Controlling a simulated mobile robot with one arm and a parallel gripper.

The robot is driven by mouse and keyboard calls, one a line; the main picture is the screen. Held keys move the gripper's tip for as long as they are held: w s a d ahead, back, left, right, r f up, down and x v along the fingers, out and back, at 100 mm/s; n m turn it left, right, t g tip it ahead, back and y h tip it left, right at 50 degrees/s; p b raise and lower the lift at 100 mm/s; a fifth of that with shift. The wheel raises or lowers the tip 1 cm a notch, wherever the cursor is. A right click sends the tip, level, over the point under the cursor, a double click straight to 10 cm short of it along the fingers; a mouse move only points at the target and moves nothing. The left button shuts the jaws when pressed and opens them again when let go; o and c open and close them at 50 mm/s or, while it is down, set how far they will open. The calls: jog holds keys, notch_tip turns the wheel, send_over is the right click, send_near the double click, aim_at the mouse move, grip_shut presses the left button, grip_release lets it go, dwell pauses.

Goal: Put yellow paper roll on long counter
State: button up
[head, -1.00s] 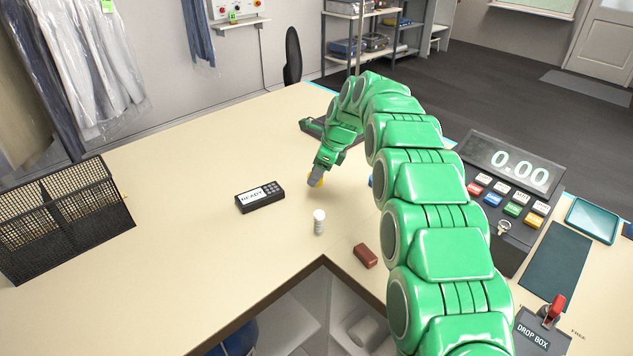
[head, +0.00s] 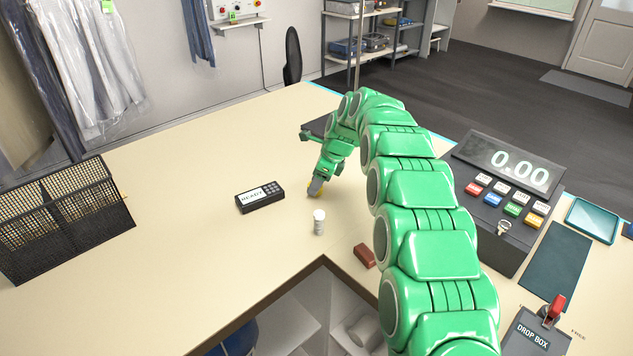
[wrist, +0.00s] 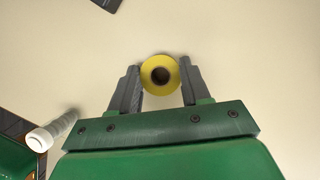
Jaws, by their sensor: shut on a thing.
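The yellow paper roll (wrist: 160,86) is between the two fingers of my gripper (wrist: 160,88) in the wrist view, with its dark core facing the camera. My gripper is shut on it. In the head view my gripper (head: 315,188) points down at the long counter (head: 180,180), and only a small yellow part of the roll (head: 313,193) shows below the fingers. The roll is at or just above the counter top; I cannot tell whether it touches.
A black READY device (head: 260,197) lies left of my gripper. A black mesh basket (head: 65,215) is far left. The register (head: 500,195) is right. The counter's left middle is clear.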

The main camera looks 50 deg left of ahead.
jog(key=shift+f, duration=0.1)
jog(key=o, duration=1)
jog(key=v, duration=1.2)
jog(key=shift+r, duration=0.25)
